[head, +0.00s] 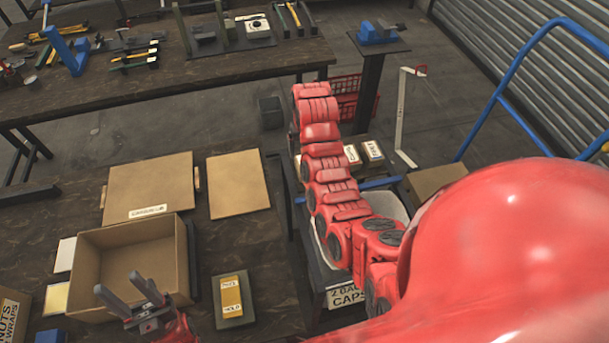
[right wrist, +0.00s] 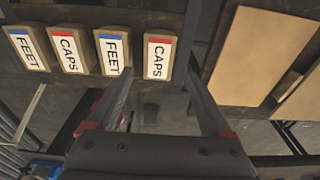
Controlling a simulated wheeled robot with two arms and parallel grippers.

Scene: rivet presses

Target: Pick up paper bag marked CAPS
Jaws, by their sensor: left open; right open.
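In the right wrist view, several paper bags stand in a row with white labels: a FEET bag (right wrist: 27,48) with a blue band, a CAPS bag (right wrist: 70,48) with a red band, another FEET bag (right wrist: 113,50), and another CAPS bag (right wrist: 158,56) at the right end. My right gripper (right wrist: 160,75) is open and empty, its fingers on either side of the right-end CAPS bag in the picture; I cannot tell the gap in depth. The head view shows two bags (head: 373,151) behind my right arm. My left gripper (head: 125,283) is open and empty near the open carton.
A sign (head: 345,297) reading CAPS hangs below my right arm. A blue rail (head: 500,85) stands at right.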

